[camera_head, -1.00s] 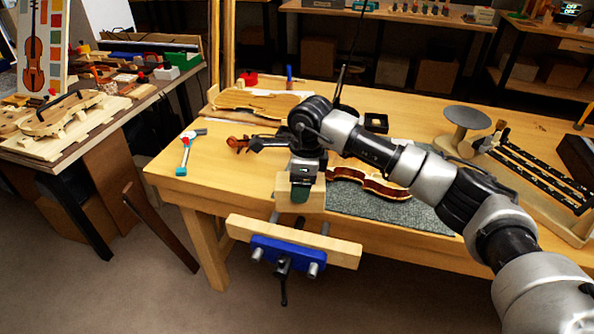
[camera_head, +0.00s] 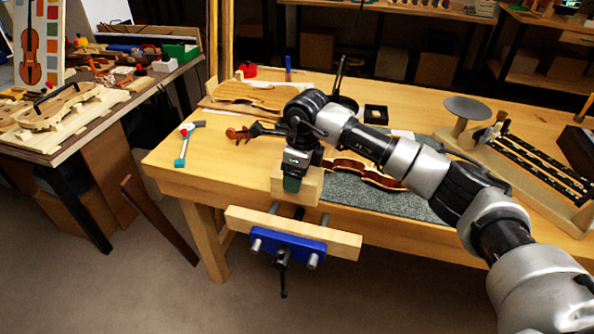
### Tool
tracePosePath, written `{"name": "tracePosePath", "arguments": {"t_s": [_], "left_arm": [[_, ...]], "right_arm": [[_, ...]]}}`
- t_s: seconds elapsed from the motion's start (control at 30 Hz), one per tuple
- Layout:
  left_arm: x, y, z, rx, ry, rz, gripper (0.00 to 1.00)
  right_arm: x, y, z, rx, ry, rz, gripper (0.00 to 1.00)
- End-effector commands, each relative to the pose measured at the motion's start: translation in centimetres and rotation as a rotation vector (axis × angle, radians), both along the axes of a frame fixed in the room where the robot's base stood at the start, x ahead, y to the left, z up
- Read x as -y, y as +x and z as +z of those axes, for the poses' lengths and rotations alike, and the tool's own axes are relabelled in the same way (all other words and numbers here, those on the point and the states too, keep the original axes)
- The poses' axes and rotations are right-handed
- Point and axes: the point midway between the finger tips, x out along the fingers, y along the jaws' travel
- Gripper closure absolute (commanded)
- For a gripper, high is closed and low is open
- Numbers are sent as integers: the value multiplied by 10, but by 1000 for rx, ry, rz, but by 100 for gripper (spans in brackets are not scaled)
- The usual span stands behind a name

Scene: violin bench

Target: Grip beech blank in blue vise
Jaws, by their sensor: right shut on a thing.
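The blue vise (camera_head: 289,244) is mounted at the bench's front edge. Its pale wooden front jaw (camera_head: 340,244) stands out from the bench, with a gap behind it bridged by rods. My right gripper (camera_head: 292,184) points down at the bench edge above this gap. It is shut on the pale beech blank (camera_head: 313,186), which shows around its fingertips. The blank sits behind and above the front jaw, apart from it. I cannot tell whether its lower part touches the bench edge. My left gripper is out of view.
A violin body (camera_head: 365,172) lies on a grey mat (camera_head: 385,200) right of the gripper, partly behind my arm. A violin plate (camera_head: 245,93) and a round stand (camera_head: 468,107) are further back.

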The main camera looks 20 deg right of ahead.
Motion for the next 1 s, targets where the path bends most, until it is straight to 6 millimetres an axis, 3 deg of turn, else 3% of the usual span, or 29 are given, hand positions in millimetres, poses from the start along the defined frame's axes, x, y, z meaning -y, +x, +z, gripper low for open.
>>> {"name": "tracePosePath", "arguments": {"t_s": [0.4, 1.0], "left_arm": [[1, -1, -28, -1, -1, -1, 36], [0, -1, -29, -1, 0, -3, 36]], "right_arm": [[0, 0, -39, 0, 0, 0, 70], [0, 0, -41, 1, 1, 0, 70]]}}
